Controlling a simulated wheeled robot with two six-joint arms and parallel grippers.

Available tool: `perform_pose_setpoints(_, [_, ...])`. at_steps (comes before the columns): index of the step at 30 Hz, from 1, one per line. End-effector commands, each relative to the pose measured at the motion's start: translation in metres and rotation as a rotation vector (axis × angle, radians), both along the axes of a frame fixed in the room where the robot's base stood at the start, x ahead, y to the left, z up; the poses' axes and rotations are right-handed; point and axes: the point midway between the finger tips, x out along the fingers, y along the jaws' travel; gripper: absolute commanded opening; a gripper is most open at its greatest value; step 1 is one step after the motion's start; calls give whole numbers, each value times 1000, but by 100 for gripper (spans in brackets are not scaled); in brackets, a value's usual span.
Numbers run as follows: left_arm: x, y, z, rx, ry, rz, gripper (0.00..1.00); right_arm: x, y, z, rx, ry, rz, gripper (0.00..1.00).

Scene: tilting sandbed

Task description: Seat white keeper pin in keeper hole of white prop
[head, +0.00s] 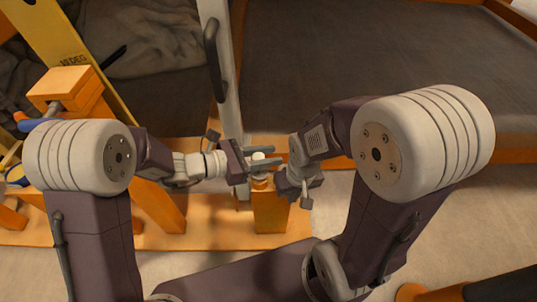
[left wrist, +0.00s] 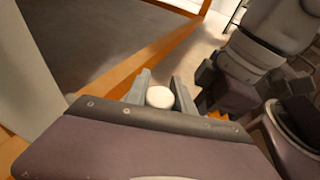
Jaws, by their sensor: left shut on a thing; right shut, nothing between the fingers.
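The white keeper pin (head: 258,156) shows as a round white head between the fingers of my left gripper (head: 262,157), which is shut on it. In the left wrist view the white head (left wrist: 160,97) sits between the two grey fingers of my left gripper (left wrist: 161,92). The pin's lower part and the keeper hole are hidden. The white prop (head: 228,95) is a long pale bar with a dark handle, running down just left of the pin. My right gripper (head: 294,188) is shut and empty, just right of the pin, near an orange post.
The orange post (head: 270,212) stands below the pin. A dark sandbed (head: 370,60) with an orange rim fills the upper right. A yellow angle-marked board (head: 75,55) and an orange block (head: 62,88) stand at the left.

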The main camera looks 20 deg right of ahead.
Motion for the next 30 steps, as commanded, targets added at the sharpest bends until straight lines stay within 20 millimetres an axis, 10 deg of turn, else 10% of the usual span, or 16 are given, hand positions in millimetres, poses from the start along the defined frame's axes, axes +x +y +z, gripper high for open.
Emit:
perform_pose_setpoints(29, [0,0,-26,0,1,0,0,0,0,-22,0,0,0,0])
perform_pose_setpoints(30, [0,0,-25,-1,0,0,32,0,0,-22,0,0,0,0])
